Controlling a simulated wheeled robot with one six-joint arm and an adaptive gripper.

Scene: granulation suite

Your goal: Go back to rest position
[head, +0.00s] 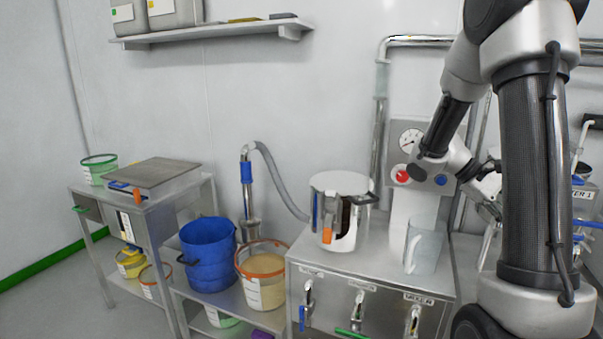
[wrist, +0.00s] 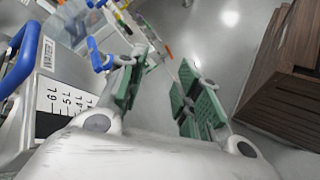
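My gripper (wrist: 163,78) shows in the wrist view as two fingers with green pads. The fingers stand apart, with only grey floor visible between them. In the head view my arm rises on the right and folds back down. The gripper end there is at the right, mostly hidden behind my own arm link, so its fingers are not clear.
A steel bench holds a steel pot (head: 346,190) and a clear jug (head: 424,248), left of my arm. A gauge panel (head: 414,148) is close behind my arm. Blue buckets (head: 208,250) stand farther left. In the wrist view a brown slatted crate (wrist: 285,85) is at right.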

